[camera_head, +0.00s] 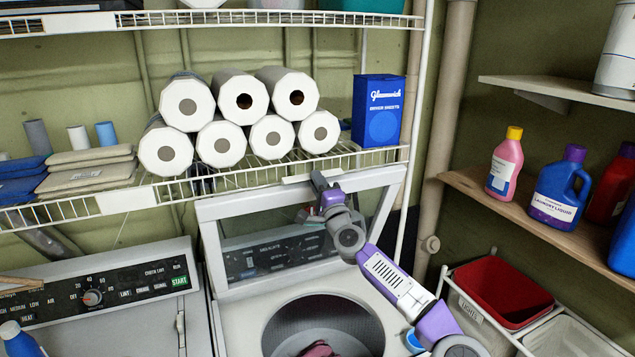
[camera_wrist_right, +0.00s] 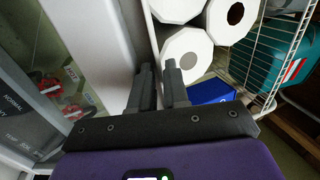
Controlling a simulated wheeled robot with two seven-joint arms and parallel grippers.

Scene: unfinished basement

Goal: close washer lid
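The washer lid (camera_head: 245,207) is raised and tilted back behind the open round drum (camera_head: 323,325) of the washer. It has a pale rim around a dark panel that reflects the controls. Some reddish cloth (camera_head: 318,349) shows in the drum. My right gripper (camera_head: 319,181) is at the lid's upper edge, right of its middle. In the right wrist view its two fingers (camera_wrist_right: 160,85) are a little apart, with a narrow gap and nothing clearly held. A pale edge lies just left of them; whether they touch it I cannot tell. My left gripper is not in view.
A wire shelf (camera_head: 120,203) with paper rolls (camera_head: 222,143) and a blue box (camera_head: 378,112) is close above the lid. A second machine with a control panel (camera_head: 110,290) stands at left. Laundry bottles (camera_head: 562,190) and a red bin (camera_head: 500,290) are at right.

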